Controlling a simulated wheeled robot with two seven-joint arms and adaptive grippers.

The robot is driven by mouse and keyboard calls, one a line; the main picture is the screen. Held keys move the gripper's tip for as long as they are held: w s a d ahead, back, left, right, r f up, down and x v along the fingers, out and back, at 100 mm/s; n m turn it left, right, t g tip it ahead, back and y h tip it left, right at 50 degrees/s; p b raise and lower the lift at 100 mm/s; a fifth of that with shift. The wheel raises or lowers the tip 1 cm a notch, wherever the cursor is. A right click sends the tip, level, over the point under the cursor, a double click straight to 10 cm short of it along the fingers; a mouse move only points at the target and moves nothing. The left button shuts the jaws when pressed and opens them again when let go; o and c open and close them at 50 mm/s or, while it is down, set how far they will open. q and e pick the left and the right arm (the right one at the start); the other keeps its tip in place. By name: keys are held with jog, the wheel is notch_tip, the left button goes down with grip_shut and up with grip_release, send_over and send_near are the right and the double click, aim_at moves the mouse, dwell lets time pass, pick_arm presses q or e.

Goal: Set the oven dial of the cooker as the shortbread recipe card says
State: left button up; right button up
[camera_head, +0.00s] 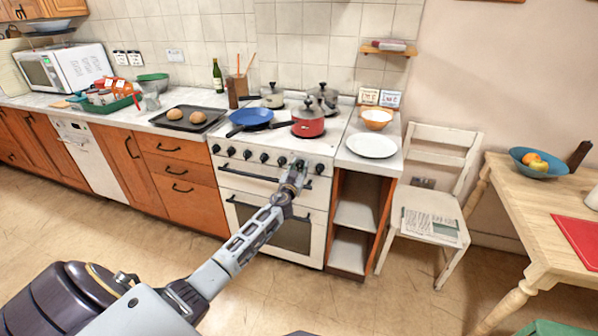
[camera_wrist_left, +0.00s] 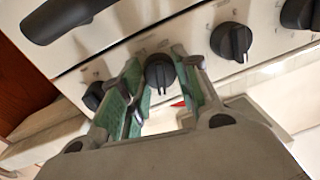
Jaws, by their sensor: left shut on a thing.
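The white cooker (camera_head: 262,172) has a row of several black dials along its front panel. My left gripper (camera_head: 296,173) is at the right part of this row. In the left wrist view, its two green-padded fingers (camera_wrist_left: 163,88) are shut on a black dial (camera_wrist_left: 160,72), one on each side. This dial looks second from the cooker's right end. Its pointer setting and markings are too small to read. Two small cards (camera_head: 368,96) (camera_head: 389,98) stand at the wall behind the right counter; their text is not legible. My right gripper is not in view.
A neighbouring dial (camera_wrist_left: 232,42) and a dark oven handle (camera_wrist_left: 65,18) lie close to the fingers. On the hob are a blue pan (camera_head: 251,116), a red pot (camera_head: 308,122) and grey pots. A white plate (camera_head: 372,145) lies on the right counter.

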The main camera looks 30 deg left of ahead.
pick_arm(q)
jog(key=shift+m+b, duration=0.3)
jog(key=shift+m, duration=0.3)
jog(key=m+b, duration=0.1)
jog(key=m, duration=0.1)
jog(key=shift+m, duration=0.4)
jog(key=shift+m+b, duration=0.55)
jog(key=shift+m, duration=0.35)
jog(key=m, duration=0.2)
jog(key=shift+m+t+h+b, duration=0.3)
jog(key=shift+m+b, duration=0.05)
jog(key=shift+m, duration=1.25)
jog(key=m, duration=0.2)
jog(key=shift+f+m, duration=0.1)
jog(key=shift+m, duration=0.2)
jog(key=m, duration=0.3)
jog(key=shift+h, duration=0.3)
jog(key=shift+m, duration=1.2)
jog(key=shift+f, duration=0.1)
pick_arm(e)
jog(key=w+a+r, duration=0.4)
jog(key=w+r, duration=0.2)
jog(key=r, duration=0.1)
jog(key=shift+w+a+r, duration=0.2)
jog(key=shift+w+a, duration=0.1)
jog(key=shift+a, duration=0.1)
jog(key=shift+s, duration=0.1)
